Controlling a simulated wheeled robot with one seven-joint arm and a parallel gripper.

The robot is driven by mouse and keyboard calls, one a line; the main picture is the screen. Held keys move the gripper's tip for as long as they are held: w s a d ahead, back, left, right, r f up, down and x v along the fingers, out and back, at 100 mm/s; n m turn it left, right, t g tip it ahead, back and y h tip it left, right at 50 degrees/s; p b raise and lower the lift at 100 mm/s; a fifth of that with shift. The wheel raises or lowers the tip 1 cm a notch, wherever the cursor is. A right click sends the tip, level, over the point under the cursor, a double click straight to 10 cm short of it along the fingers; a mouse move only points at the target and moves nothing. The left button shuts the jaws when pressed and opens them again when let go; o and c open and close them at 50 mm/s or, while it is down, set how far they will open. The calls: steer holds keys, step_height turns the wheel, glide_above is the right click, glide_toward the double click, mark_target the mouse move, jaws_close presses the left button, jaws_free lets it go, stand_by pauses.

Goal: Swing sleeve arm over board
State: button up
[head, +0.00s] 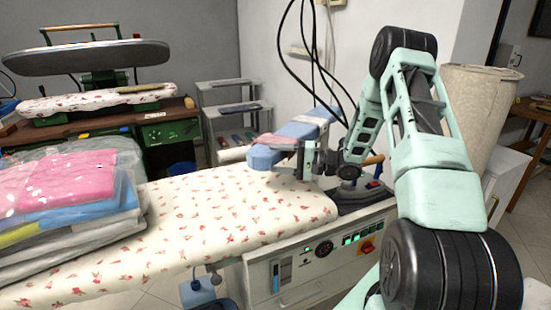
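The sleeve arm, a narrow blue padded form (266,157) with a pinkish-grey patch, is at the far right side of the board in the head view. Its rounded near end sits over the board's far edge and the rest slants back to the upper right. The board (230,208) has a white cover with small red flowers. My gripper (303,160) comes in from the right and is right beside the sleeve arm, low above the board. Its fingertips overlap the sleeve arm in view, so contact and opening are unclear.
Bagged folded clothes (70,190) cover the board's left part. An iron (372,188) with a wooden handle rests at the board's right end, close to my wrist. Black cables (312,60) hang behind. A control panel (325,250) fronts the machine. The board's middle is clear.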

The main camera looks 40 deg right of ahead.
steer(key=shift+w+a, duration=0.15)
steer(key=shift+w, duration=0.05)
steer(key=b+v, duration=0.3)
steer(key=v, duration=1.4)
steer(key=shift+s, duration=0.15)
steer(key=shift+r, duration=0.1)
